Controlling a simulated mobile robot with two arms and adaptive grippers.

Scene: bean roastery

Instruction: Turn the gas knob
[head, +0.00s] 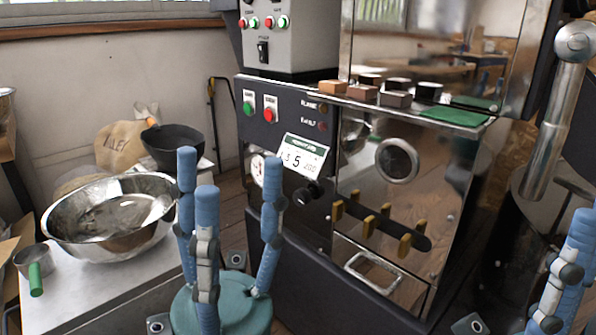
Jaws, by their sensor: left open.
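A black knob (307,192) sticks out from the dark front panel of the roaster (300,225), below a white card with numbers and right of a round gauge (258,168). I take it for the gas knob; its turned position is too small to read. My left gripper (224,172) has blue fingers on a teal palm. It is open and empty, fingers pointing up, to the left of the knob in the picture and apart from it. My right gripper (571,270) shows only partly at the right edge; its jaws are not clear.
A steel bowl (65,226) and a green-handled scoop (36,280) lie on the table at left, with a black bowl (174,146) behind. Several small blocks and a green cloth (452,116) rest on the roaster's ledge. A metal lever (553,130) stands at right.

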